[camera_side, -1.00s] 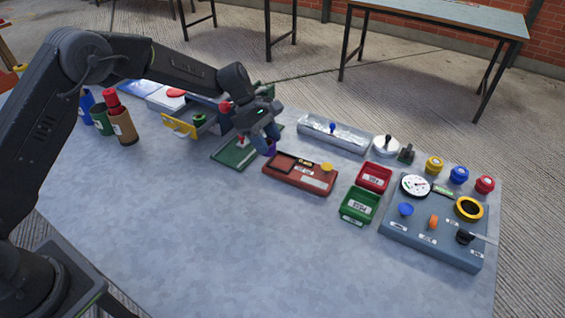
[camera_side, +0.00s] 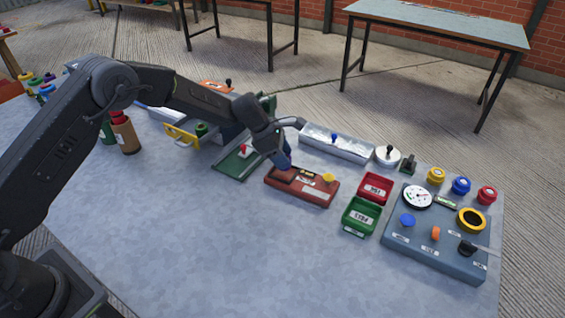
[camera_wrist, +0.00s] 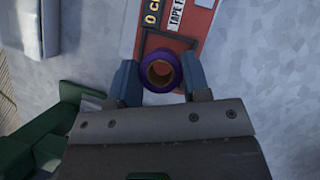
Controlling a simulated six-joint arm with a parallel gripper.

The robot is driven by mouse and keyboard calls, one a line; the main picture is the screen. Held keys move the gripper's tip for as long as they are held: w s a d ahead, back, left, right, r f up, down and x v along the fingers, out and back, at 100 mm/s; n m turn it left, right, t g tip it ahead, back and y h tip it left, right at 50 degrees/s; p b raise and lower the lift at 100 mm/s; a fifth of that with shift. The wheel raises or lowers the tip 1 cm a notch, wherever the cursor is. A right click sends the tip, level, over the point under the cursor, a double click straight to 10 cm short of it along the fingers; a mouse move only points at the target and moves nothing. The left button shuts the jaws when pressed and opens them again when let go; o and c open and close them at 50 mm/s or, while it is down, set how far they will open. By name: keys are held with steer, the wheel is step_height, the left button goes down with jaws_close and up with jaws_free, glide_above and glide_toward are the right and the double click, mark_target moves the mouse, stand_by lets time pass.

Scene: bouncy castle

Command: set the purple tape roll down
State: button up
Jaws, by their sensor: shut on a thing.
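The purple tape roll (camera_wrist: 160,54) is a thick ring with a tan-brown inner core, seen from above in the wrist view. My gripper (camera_wrist: 160,80) is shut on it, with one blue-grey finger on each side. In the side view my gripper (camera_side: 284,162) points down at the left end of the red tape fixture (camera_side: 318,197). In the wrist view the roll overlaps the framed dark recess of this fixture (camera_wrist: 198,22), beside printed labels. I cannot tell whether the roll touches the recess floor or hangs just above it.
A green plate with a red-knobbed lever (camera_side: 243,151) stands close on the left. Red (camera_side: 375,187) and green (camera_side: 361,216) bins and a grey control panel (camera_side: 425,262) are to the right. The front of the table is clear.

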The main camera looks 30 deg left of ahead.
steer(key=shift+f, duration=1.3)
steer(key=shift+f, duration=0.1)
steer(key=o, duration=0.9)
steer(key=shift+o, duration=0.2)
steer(key=v, duration=1.2)
steer(key=shift+r, duration=0.25)
